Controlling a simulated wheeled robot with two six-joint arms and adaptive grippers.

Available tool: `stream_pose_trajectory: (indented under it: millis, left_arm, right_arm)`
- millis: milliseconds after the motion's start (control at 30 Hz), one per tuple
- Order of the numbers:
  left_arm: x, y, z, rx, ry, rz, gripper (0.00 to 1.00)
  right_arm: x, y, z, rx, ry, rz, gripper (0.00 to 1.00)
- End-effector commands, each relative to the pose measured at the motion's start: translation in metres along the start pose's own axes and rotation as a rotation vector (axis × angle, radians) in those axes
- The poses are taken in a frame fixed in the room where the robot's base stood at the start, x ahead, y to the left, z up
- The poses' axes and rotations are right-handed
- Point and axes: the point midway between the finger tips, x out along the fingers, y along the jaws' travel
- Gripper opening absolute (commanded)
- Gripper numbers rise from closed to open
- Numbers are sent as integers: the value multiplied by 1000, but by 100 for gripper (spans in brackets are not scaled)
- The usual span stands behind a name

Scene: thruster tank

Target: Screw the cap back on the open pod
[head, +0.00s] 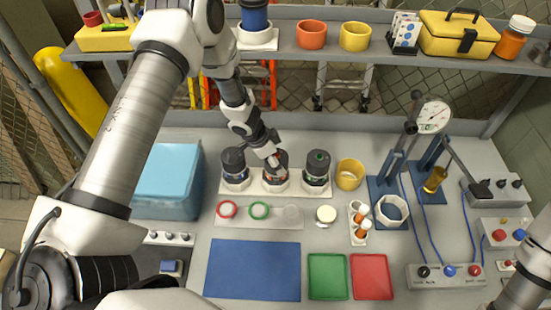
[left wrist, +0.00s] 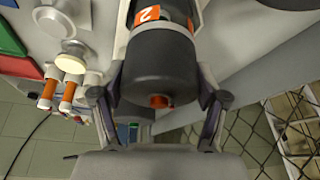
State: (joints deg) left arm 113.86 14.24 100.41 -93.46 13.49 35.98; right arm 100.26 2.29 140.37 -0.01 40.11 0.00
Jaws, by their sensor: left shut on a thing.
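Three dark pods stand in a white rack: the left pod (head: 233,163), the middle pod (head: 283,178) with an orange band, and the right pod (head: 317,166) with a green spot on top. My left gripper (head: 272,158) comes down on the middle pod and is shut on it. In the left wrist view the fingers flank this dark pod (left wrist: 160,70), with an orange "2" label and a small orange-red tip. A round cream cap-like disc (head: 326,214) lies on the table and shows in the left wrist view (left wrist: 73,55). I cannot tell which pod is open. My right gripper is out of view.
A pale strip holds a red ring (head: 227,209), a green ring (head: 259,210) and a clear disc (head: 291,213). Orange-capped vials (head: 361,216), a yellow cup (head: 349,174) and a gauge stand (head: 433,116) are at right. The blue mat (head: 252,270) is bare.

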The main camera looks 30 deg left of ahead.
Motion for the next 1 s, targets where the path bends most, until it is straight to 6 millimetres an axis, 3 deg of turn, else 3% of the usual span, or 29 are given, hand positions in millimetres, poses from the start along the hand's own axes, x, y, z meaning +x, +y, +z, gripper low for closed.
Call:
stream_pose_trajectory:
  millis: [33,67,133,567,1000]
  left_arm:
    - [2,2,2,-1,-2,5,43]
    - [2,2,2,-1,-2,5,77]
    - [2,2,2,-2,-3,4,100]
    - [-6,0,0,-4,0,0,100]
    - [-90,0,-1,0,1,0,100]
  right_arm:
    - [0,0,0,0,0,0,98]
    - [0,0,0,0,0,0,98]
    - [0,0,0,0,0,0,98]
    - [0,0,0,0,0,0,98]
    - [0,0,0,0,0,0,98]
